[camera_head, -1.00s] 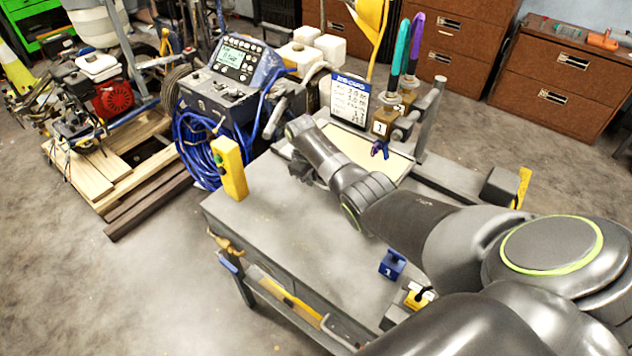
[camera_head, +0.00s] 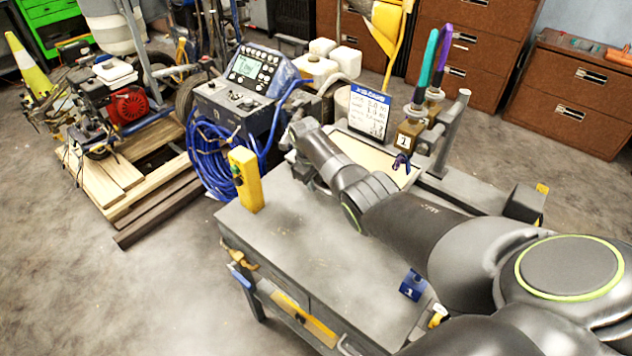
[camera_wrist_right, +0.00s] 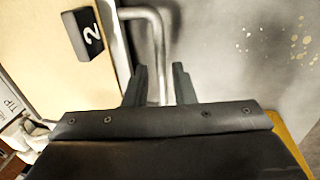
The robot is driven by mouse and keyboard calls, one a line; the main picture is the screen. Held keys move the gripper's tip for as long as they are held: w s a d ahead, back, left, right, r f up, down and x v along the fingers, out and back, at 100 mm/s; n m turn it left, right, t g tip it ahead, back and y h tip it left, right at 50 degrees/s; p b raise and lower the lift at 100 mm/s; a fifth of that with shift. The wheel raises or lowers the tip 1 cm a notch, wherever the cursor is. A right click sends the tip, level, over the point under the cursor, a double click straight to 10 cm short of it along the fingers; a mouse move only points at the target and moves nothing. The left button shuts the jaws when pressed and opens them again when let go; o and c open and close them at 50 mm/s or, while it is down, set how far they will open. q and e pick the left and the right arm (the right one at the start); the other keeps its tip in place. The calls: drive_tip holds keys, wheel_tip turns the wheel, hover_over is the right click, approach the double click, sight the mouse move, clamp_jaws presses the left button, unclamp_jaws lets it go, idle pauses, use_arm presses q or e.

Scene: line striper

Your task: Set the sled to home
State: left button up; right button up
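A cream board (camera_head: 365,157) in a grey frame lies at the far part of the grey bench (camera_head: 290,235); I cannot tell which part is the sled. In the right wrist view the cream board (camera_wrist_right: 45,60) carries a black block marked 2 (camera_wrist_right: 88,35). A bent metal handle (camera_wrist_right: 158,50) stands along the board's edge. My right gripper (camera_wrist_right: 158,75) has its two fingers apart, with the handle's rod showing between them; contact is not clear. In the head view my right gripper (camera_head: 308,174) is at the board's near left side, mostly hidden by its wrist. My left gripper is not in view.
A yellow box (camera_head: 246,181) stands at the bench's left corner. A blue tag (camera_head: 413,285) is near my right forearm. The bench's near left surface is clear.

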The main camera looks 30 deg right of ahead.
drive_tip(key=shift+o, duration=0.6)
drive_tip(key=shift+f, duration=0.1)
drive_tip(key=shift+r, duration=0.5)
drive_tip(key=s+a+r, duration=0.1)
drive_tip(key=a+r, duration=0.2)
drive_tip(key=r, duration=1.3)
drive_tip(key=shift+s, duration=0.15)
